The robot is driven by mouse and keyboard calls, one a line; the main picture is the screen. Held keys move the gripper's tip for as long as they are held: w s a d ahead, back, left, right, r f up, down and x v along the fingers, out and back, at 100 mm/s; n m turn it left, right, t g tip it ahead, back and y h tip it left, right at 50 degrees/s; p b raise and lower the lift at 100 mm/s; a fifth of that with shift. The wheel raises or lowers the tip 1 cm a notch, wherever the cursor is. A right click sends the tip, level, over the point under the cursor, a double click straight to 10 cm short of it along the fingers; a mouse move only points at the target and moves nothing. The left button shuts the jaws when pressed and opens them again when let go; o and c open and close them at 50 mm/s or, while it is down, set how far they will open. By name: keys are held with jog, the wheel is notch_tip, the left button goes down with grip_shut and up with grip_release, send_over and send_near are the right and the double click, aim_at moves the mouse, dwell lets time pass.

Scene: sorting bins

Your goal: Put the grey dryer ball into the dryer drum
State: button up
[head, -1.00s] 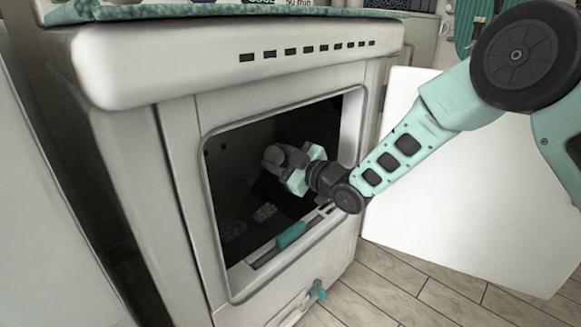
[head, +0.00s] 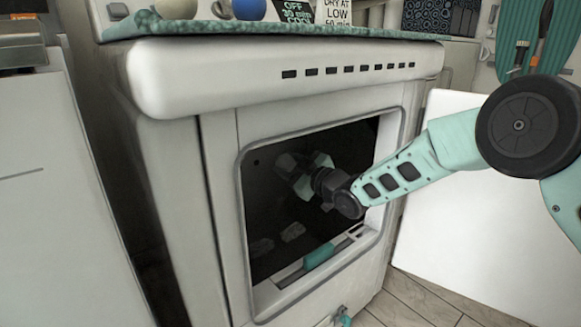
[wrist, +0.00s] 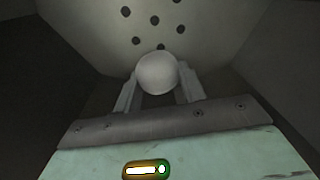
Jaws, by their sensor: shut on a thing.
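The dryer is a large white appliance, and its drum (head: 268,205) is a dark cavity behind a square front opening. My gripper (head: 290,168) is inside the opening, in the upper part of the cavity. In the wrist view my gripper (wrist: 158,88) is shut on a round pale grey ball (wrist: 157,72), held between the two fingers. The ball is in front of a grey wall with several dark round holes. In the head view the ball is hard to make out in the shadow.
The open white door (head: 480,205) stands to the right. A teal piece (head: 318,256) sits on the opening's lower edge. A pale ball (head: 175,8), a blue ball (head: 248,9) and signs stand on the dryer's top (head: 380,33). Pale patches lie low in the cavity.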

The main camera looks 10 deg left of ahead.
jog(key=o, duration=1.1)
jog(key=p+v, duration=0.4)
jog(key=v, duration=1.3)
jog(key=shift+s+d, duration=0.1)
jog(key=shift+d, duration=0.1)
jog(key=s+d+r+m+g+h, duration=0.1)
jog(key=s+d+m+g+h, duration=0.3)
jog(key=s, duration=0.8)
jog(key=s+d+r+m+g+h, duration=0.1)
jog(key=s+d+m+g+h, duration=0.2)
jog(key=s+d+h, duration=0.6)
jog(key=s+d+r+m+g+h, duration=0.1)
jog(key=s+d+m+g, duration=0.2)
jog(key=s, duration=1.1)
jog(key=r+p, duration=3.4)
jog(key=p, duration=0.1)
jog(key=shift+w+d+r, duration=0.2)
jog(key=shift+d+r, duration=0.05)
